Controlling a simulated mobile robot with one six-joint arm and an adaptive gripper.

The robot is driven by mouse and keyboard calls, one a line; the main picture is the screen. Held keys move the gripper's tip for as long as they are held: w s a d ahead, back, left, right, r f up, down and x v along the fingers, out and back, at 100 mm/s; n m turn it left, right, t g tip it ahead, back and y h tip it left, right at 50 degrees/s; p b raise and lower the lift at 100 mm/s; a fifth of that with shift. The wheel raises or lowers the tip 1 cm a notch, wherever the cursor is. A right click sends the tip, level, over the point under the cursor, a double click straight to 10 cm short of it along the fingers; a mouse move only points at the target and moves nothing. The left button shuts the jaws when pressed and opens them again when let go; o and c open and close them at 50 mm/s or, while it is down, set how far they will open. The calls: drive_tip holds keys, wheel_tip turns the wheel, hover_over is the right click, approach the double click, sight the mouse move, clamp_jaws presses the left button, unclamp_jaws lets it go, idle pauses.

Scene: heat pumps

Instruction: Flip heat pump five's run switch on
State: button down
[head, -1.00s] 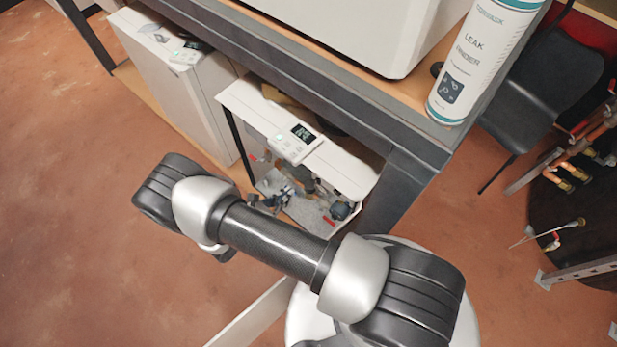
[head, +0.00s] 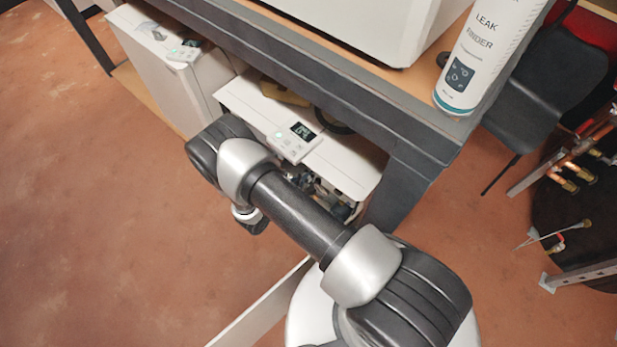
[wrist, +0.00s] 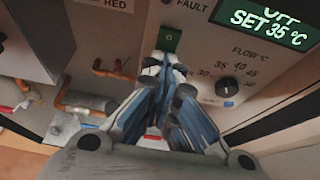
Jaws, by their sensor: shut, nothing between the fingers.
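In the wrist view, a grey control panel (wrist: 280,85) fills the upper right. A green switch (wrist: 169,39) sits on it under dark surroundings. My gripper (wrist: 165,62) is shut and empty, its blue-and-white fingertips just below the green switch; I cannot tell whether they touch it. The display (wrist: 265,22) reads "OFF" and "SET 35 °C". In the head view, an open-fronted white unit (head: 340,165) stands under the bench, partly hidden by my arm. No number five is readable on it.
A flow-temperature knob (wrist: 227,86) is right of the fingers. Copper pipes (wrist: 105,70) and a grey cylinder (wrist: 85,102) are left. In the head view, the bench edge (head: 330,95) overhangs the unit; another white unit (head: 160,70) stands left. The floor at left is clear.

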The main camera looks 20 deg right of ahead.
drive_tip(key=shift+w+d+f+b, duration=0.25)
drive_tip(key=shift+d+f+b, duration=0.25)
drive_tip(key=shift+b, duration=0.25)
drive_tip(key=shift+r, duration=0.15)
